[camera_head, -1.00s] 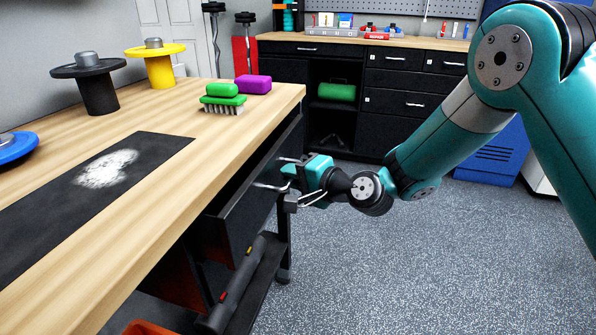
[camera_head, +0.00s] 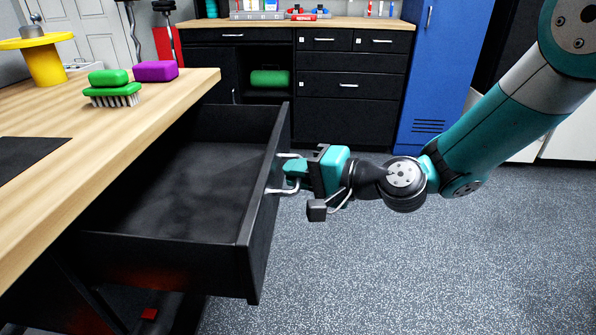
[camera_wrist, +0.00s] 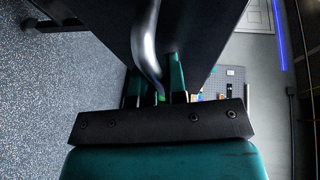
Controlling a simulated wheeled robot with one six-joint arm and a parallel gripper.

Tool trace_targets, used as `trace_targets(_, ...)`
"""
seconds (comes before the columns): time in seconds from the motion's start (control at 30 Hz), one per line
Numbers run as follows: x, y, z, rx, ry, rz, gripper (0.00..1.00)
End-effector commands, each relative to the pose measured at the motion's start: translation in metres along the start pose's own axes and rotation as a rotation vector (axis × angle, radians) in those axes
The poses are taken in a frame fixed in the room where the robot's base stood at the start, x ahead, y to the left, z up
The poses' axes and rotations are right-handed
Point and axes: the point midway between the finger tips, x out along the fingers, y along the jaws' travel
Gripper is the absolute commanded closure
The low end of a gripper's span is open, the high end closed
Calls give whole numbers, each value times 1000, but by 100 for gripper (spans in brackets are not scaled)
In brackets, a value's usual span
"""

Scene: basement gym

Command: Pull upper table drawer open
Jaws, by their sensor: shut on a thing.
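The upper table drawer (camera_head: 180,262) is black and stands pulled well out from under the wooden table top (camera_head: 150,110) in the head view. Its inside looks empty. My gripper (camera_head: 288,172) is at the drawer's front panel, shut on the silver bar handle (camera_head: 284,189). In the wrist view the curved handle (camera_wrist: 146,45) runs down between the fingers of my gripper (camera_wrist: 158,88), close to the dark drawer front (camera_wrist: 195,35). The exact contact of the fingertips on the handle is partly hidden.
A green brush (camera_head: 112,90), a purple block (camera_head: 155,71) and a yellow spool (camera_head: 44,62) stand on the table top. A black workbench (camera_head: 350,100) and a blue locker (camera_head: 428,70) are at the back. The speckled floor (camera_head: 400,270) to the right is clear.

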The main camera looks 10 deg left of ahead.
Motion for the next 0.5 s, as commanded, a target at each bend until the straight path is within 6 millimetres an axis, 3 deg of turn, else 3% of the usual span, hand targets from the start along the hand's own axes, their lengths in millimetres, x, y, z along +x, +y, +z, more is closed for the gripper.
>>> trace_targets(0.17,0,0,-1,-1,5,0,100)
trace_targets(0.2,0,0,-1,-1,5,-1,85)
trace_targets(0.23,0,0,-1,-1,5,0,78)
trace_targets(0.5,0,0,-1,0,3,0,77)
